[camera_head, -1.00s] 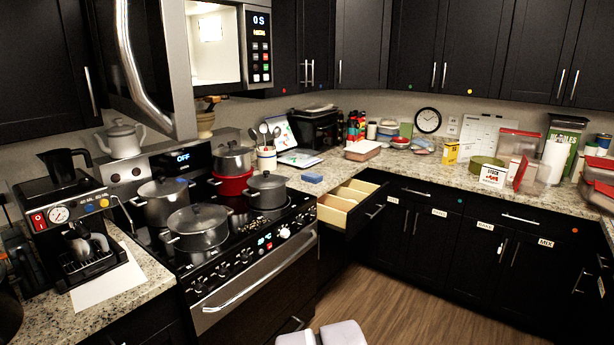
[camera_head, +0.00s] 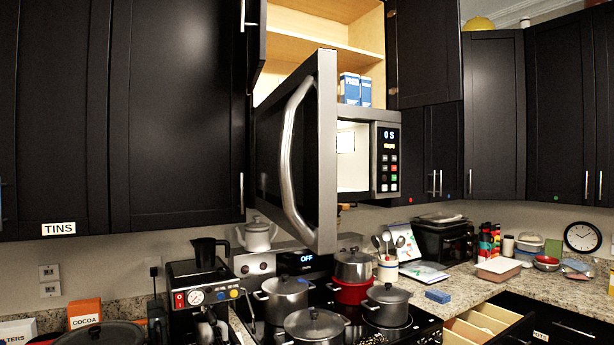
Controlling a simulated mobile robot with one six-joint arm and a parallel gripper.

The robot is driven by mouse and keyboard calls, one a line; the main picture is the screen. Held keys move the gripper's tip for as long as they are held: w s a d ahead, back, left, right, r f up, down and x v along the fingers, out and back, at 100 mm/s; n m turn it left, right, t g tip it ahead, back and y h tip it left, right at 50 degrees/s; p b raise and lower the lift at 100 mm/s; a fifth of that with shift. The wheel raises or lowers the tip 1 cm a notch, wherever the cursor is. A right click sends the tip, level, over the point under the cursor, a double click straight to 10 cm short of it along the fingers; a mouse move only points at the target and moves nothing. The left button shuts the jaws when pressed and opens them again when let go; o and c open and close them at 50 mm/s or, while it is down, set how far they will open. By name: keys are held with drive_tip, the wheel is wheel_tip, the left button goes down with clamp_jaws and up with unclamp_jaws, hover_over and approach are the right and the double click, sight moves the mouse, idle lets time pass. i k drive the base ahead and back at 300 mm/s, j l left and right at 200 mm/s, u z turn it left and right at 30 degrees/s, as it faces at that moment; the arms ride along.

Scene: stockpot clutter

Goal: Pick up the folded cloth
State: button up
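I cannot make out a folded cloth for certain. A small flat blue item (camera_head: 438,296) lies on the counter to the right of the stove; it is too small to tell whether it is a cloth or a sponge. A pinkish flat-topped item (camera_head: 498,267) sits farther right on the counter, and I cannot tell what it is. My gripper is not in view.
The microwave door (camera_head: 297,150) hangs open above the stove. The cabinet over it is open, with blue-and-white boxes (camera_head: 354,90). Several pots, including a grey one (camera_head: 315,326), crowd the stove. A drawer (camera_head: 490,322) stands open right of it. A coffee machine (camera_head: 198,300) stands left.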

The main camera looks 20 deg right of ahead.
sight(440, 297)
drive_tip(key=i+l+u, duration=0.1)
drive_tip(key=i+l, duration=0.15)
drive_tip(key=l, duration=0.3)
drive_tip(key=i+l+u, duration=0.15)
drive_tip(key=l, duration=0.4)
drive_tip(key=i+l+u, duration=0.1)
drive_tip(key=i+l, duration=0.2)
drive_tip(key=l, duration=0.3)
drive_tip(key=i+l+u, duration=0.15)
drive_tip(key=l, duration=0.45)
drive_tip(key=i+l+u, duration=0.1)
drive_tip(key=l, duration=0.55)
drive_tip(key=i+l+u, duration=0.1)
drive_tip(key=l, duration=0.55)
drive_tip(key=i+l+u, duration=0.15)
drive_tip(key=l, duration=0.5)
drive_tip(key=i+l+u, duration=0.1)
drive_tip(key=l, duration=0.55)
